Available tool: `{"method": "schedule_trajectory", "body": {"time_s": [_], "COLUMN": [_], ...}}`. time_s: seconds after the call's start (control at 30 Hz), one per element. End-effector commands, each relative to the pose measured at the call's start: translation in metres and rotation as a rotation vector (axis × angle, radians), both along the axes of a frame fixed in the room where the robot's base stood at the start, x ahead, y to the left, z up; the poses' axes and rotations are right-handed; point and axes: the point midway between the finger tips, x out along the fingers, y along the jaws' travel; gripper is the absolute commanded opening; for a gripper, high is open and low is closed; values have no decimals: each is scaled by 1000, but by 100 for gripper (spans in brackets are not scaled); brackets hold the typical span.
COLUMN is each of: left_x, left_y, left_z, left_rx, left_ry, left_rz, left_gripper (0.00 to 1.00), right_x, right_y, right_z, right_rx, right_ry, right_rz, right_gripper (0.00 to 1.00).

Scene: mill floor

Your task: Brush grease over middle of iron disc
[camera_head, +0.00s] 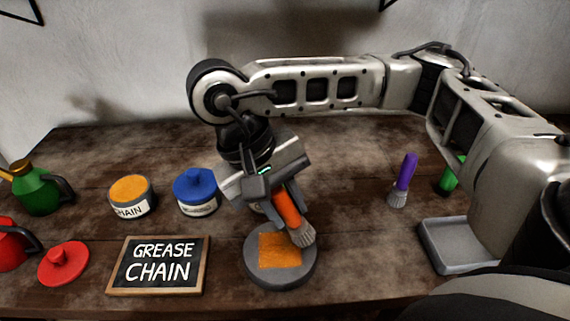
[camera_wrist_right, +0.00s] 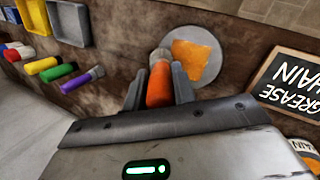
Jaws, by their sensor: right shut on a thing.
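The grey iron disc (camera_head: 255,275) lies flat on the table, with an orange grease patch (camera_head: 278,251) over its middle. It also shows in the right wrist view (camera_wrist_right: 213,66). My right gripper (camera_head: 278,208) is shut on the orange handle of a brush (camera_head: 288,208). The brush is tilted, its grey bristles (camera_head: 303,236) at the right edge of the patch; I cannot tell whether they touch the disc. An open tin marked CHAIN (camera_head: 131,208) shows orange grease inside. My left gripper is not in view.
A sign reading GREASE CHAIN (camera_head: 158,265) lies left of the disc. A blue-lidded tin (camera_head: 196,194), red lid (camera_head: 64,263), green can (camera_head: 38,188) and red can (camera_head: 10,245) are left. A purple brush (camera_head: 403,180), green handle (camera_head: 451,175) and grey tray (camera_head: 455,262) are right.

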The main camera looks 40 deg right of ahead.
Motion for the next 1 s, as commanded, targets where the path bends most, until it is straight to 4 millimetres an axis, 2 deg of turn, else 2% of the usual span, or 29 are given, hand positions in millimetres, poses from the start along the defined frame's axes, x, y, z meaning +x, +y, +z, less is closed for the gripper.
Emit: {"method": "schedule_trajectory", "body": {"time_s": [0.03,0.43,1.0], "left_x": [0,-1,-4], "left_y": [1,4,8], "left_z": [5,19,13], "left_rx": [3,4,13], "left_ry": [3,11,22], "left_rz": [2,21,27], "left_gripper": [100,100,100], "right_x": [0,-1,-1], "right_y": [0,-1,-2], "right_z": [9,44,46], "right_rx": [0,0,0], "right_ry": [-1,-1,-1], "right_rz": [-1,-5,-6], "right_gripper": [4,4,4]}}
